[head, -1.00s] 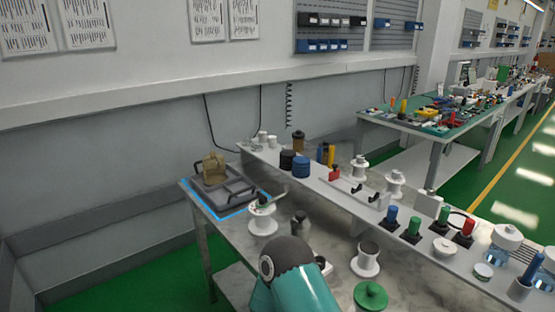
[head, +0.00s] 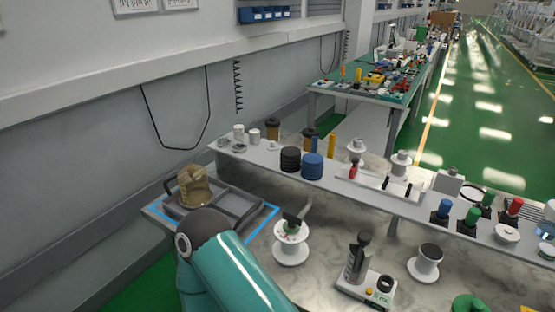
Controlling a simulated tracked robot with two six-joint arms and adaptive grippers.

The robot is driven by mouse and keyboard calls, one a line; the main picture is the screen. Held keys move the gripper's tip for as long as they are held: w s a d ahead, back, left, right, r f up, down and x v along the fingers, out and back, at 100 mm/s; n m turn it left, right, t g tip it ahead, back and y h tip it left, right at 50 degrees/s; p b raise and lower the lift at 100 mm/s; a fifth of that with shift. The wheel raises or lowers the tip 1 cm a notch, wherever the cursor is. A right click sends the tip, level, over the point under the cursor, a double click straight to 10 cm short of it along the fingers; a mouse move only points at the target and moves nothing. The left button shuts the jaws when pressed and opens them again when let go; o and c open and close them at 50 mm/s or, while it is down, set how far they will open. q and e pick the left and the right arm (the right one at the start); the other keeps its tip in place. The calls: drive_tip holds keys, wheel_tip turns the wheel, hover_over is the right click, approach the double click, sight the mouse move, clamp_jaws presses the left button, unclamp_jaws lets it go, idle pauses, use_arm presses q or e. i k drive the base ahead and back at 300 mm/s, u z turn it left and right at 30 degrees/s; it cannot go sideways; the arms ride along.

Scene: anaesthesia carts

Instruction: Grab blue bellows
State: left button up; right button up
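The blue bellows (head: 312,166) is a short, ribbed blue cylinder. It stands upright on the raised white shelf (head: 345,186) at the back of the workbench, just right of a similar black ribbed cylinder (head: 290,160). Neither of my grippers shows in the head view. One of my teal arm links with a dark rounded joint is in the lower left foreground, well below and left of the bellows. Nothing covers the bellows.
A grey tray (head: 243,207) with a tan bag-like object (head: 195,186) sits on the left, edged in blue. White spools (head: 290,248) and a small scale-like device (head: 365,288) stand in front of the shelf. Yellow and blue cylinders (head: 332,146) stand behind the bellows.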

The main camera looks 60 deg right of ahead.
sight(311, 168)
drive_tip(key=u, duration=0.25)
drive_tip(key=i, duration=0.6)
drive_tip(key=z, duration=1.65)
